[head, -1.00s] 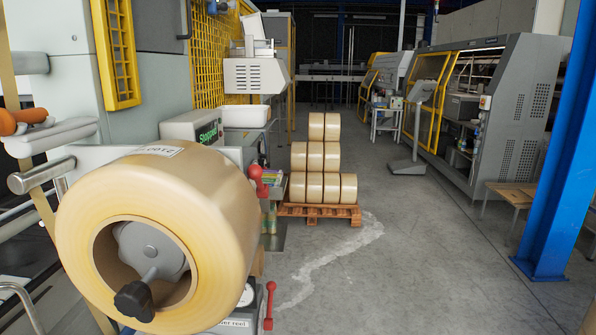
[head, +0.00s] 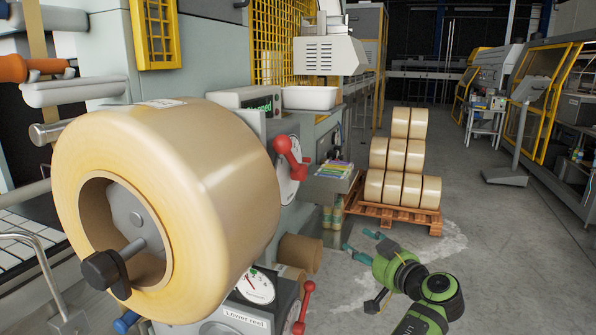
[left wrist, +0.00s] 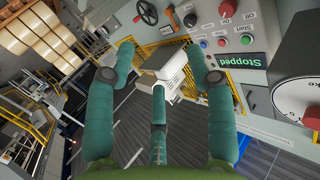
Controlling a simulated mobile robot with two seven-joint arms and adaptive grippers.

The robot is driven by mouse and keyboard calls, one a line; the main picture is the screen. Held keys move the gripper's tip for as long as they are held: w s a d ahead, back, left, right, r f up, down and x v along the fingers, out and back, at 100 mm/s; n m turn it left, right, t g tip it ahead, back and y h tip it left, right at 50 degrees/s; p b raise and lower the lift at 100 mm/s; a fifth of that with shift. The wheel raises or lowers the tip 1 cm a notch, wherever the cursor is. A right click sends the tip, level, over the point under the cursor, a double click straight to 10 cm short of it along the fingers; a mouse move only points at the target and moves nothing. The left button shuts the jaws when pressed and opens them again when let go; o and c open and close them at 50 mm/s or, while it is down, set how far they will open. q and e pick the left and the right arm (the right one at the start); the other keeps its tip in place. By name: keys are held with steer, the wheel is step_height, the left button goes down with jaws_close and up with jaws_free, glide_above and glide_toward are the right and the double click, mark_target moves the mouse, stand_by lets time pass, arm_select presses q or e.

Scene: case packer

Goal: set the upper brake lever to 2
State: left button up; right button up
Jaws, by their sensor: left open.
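The upper brake lever (head: 290,156) is red with a ball end and sits beyond the upper tape reel (head: 230,150). Its white dial (head: 289,190) is seen edge-on, so I cannot read its setting. A second red lever (head: 304,307) is below, beside a round dial (head: 257,286) above a "Lower reel" label. My left gripper (head: 360,242) is open and empty, low and to the right of the upper lever, apart from it. In the left wrist view its teal fingers (left wrist: 160,66) are spread; part of a white dial (left wrist: 300,98) shows at the right edge. My right gripper is not in view.
A green "Stopped" display (left wrist: 243,60) is beside several buttons on the panel. A white bin (head: 310,97) stands behind the lever. A pallet (head: 390,215) of stacked tape rolls is on the floor beyond my gripper. Open floor lies to the right.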

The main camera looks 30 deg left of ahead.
arm_select(q)
steer(key=s+r+n+g+y+b, duration=0.15)
steer(key=s+r+n, duration=0.3)
steer(key=r, duration=0.45)
steer(key=s+r+n+g+y, duration=0.3)
steer(key=r+n, duration=0.2)
steer(key=r, duration=0.3)
steer(key=n+g, duration=0.5)
steer(key=n, duration=0.4)
glide_toward(291, 146)
steer(key=a, duration=0.2)
steer(key=shift+h, duration=0.25)
steer(key=a, duration=0.2)
steer(key=a+p, duration=0.1)
steer(key=a, duration=0.3)
steer(key=shift+s+a+r, duration=0.3)
steer(key=shift+a+f+p, duration=0.1)
steer(key=shift+a+p, duration=0.2)
steer(key=shift+a, duration=0.15)
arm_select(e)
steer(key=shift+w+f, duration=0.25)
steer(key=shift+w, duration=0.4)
arm_select(q)
steer(key=shift+c, duration=0.4)
jaws_close()
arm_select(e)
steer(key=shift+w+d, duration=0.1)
